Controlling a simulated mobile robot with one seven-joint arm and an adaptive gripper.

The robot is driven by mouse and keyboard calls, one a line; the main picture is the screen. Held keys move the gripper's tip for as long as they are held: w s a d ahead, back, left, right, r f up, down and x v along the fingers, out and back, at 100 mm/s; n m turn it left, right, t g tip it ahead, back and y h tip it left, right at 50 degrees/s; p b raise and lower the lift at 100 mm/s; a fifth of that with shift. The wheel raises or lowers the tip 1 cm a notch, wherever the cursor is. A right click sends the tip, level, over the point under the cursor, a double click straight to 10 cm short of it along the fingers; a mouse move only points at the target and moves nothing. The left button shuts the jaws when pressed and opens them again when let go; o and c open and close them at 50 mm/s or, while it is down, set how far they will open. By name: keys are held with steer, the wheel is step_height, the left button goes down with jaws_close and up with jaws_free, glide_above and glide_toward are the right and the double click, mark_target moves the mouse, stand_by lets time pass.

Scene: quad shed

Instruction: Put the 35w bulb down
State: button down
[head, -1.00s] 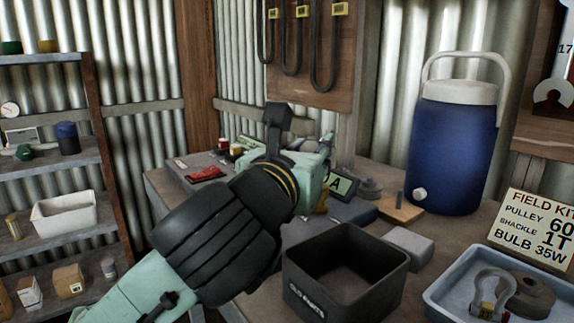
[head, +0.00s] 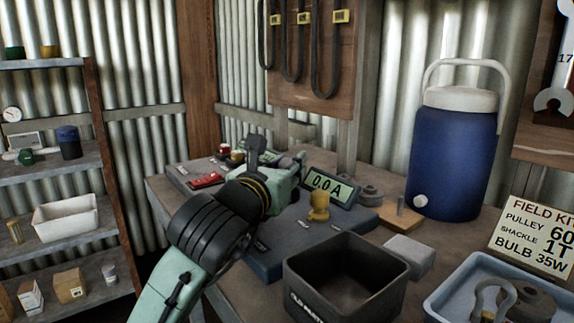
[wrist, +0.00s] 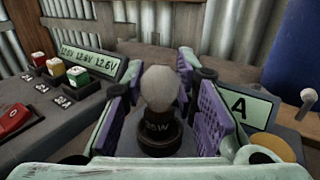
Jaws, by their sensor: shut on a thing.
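The bulb (wrist: 160,88) shows in the wrist view with a pale, frosted globe above a dark round base (wrist: 158,138). The base label ends in "5W"; its first digit is hard to read. My gripper (wrist: 165,95) is shut on the bulb, with purple finger pads on both sides. In the head view my gripper (head: 284,178) is over the back left of the bench, and its own body hides the bulb there. I cannot tell whether the bulb touches the surface below.
A meter reading 0.0 A (head: 331,188) and a yellow socket-like piece (head: 319,206) stand right of my gripper. A dark open bin (head: 345,285) is in front. A blue cooler (head: 453,150) and a blue-grey tray (head: 458,298) with a shackle are further right.

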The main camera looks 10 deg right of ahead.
steer(key=shift+f+b, duration=0.2)
steer(key=shift+b, duration=0.1)
steer(key=c, duration=1.3)
jaws_free()
steer(key=shift+r+p, duration=0.3)
steer(key=shift+p, duration=0.05)
steer(key=b+v, duration=0.1)
steer(key=v, duration=1.1)
